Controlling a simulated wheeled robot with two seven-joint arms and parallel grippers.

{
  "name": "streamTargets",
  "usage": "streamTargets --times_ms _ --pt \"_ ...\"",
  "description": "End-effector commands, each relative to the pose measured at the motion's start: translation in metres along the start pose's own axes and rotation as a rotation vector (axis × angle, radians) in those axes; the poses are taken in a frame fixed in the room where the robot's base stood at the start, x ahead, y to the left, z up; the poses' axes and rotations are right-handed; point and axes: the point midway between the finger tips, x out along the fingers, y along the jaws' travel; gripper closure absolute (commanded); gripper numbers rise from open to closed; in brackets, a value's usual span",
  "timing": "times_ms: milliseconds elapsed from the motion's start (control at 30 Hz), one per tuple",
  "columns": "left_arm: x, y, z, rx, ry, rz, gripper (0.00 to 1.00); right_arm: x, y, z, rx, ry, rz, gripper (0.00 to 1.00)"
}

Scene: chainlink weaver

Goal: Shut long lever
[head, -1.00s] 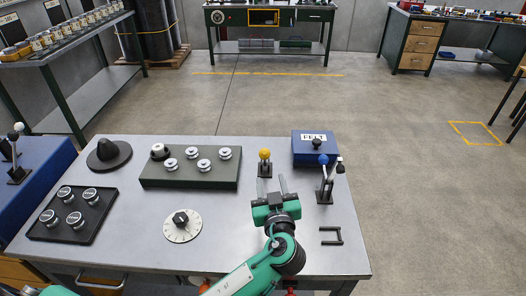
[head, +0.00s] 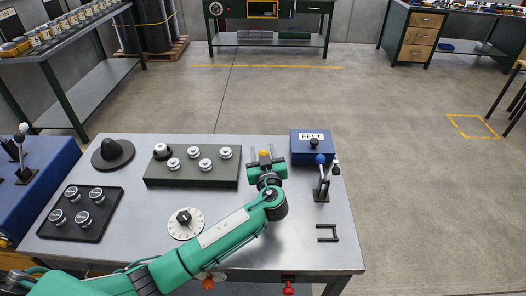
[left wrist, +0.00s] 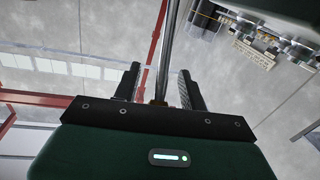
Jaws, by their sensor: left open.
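A lever with a yellow ball knob (head: 264,154) stands near the back of the grey metal table, right of the dark green block. My left gripper (head: 266,157) is open around the yellow knob's position in the head view and hides most of the shaft and base. In the left wrist view, a bright metal rod (left wrist: 168,50) runs between the two spread fingers of the gripper (left wrist: 158,85); contact with them cannot be told. Another lever, with a blue knob (head: 320,159), stands upright to the right on a black base. My right gripper is not in view.
A blue box marked FELT (head: 309,148) stands just behind and right of the gripper. The green block with silver knobs (head: 193,178) is to the left.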

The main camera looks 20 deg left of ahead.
Motion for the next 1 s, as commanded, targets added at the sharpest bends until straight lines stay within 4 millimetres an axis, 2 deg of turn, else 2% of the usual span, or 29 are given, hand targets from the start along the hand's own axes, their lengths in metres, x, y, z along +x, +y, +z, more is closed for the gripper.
streamTargets --times_ms 100,300,333,767,1000 --pt "-0.0002 -0.0001 0.0002 0.0 0.0 0.0 0.57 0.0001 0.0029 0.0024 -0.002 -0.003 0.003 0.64" --pt "-0.0003 -0.0001 0.0001 0.0 0.0 0.0 0.97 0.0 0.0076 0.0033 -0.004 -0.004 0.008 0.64" --pt "-0.0003 -0.0001 0.0 0.0 0.0 0.0 1.0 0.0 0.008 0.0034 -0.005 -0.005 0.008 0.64" --pt "0.0009 0.0003 -0.0024 -0.002 -0.003 -0.002 1.0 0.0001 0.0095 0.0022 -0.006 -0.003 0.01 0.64" --pt "0.0095 0.0027 -0.0063 0.005 -0.069 -0.011 1.0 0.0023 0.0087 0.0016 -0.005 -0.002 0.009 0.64"
